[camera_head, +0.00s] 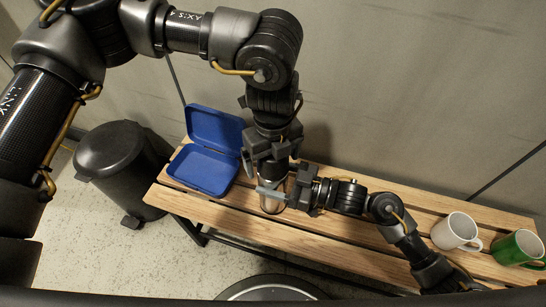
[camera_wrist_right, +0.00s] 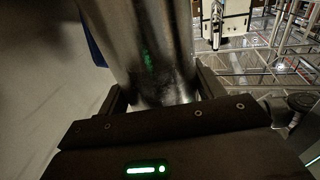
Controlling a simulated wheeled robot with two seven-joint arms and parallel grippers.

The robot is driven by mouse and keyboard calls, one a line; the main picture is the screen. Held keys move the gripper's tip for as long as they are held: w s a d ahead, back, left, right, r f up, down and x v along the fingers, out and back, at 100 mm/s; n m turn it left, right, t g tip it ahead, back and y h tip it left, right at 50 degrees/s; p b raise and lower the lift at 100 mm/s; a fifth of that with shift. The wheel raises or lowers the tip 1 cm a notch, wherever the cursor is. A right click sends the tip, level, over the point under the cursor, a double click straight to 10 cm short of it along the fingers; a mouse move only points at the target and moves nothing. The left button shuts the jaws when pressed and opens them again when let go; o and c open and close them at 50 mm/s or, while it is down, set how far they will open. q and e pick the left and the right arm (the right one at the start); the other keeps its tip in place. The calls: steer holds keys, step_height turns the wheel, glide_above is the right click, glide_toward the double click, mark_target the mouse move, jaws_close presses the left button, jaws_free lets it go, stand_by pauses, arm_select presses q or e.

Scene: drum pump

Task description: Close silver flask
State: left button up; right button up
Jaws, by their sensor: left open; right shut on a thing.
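The silver flask (camera_head: 271,205) stands on the wooden bench, mostly covered by my grippers. My right gripper (camera_head: 274,192) comes in from the right and is shut on the flask's body. In the right wrist view the shiny flask (camera_wrist_right: 145,45) rises between the two fingers of my right gripper (camera_wrist_right: 160,98). My left gripper (camera_head: 268,172) is open and points down, directly over the top of the flask. The flask's mouth and lid are hidden, so I cannot tell whether the left fingers touch them.
An open blue box (camera_head: 205,170) lies on the bench (camera_head: 330,237) just left of the flask. A white mug (camera_head: 455,231) and a green mug (camera_head: 517,248) stand at the right end. A black bin (camera_head: 112,150) stands on the floor at left. A wall is close behind.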

arm_select(q)
step_height(320, 180, up, 12)
stand_by(0.6)
arm_select(e)
steer(key=o, duration=2)
steer(key=shift+d, duration=0.1)
arm_select(q)
steer(key=shift+r+p, duration=0.7)
steer(key=shift+p, duration=0.05)
arm_select(e)
steer(key=v, duration=1)
steer(key=shift+s+d, duration=0.1)
steer(key=shift+d, duration=0.2)
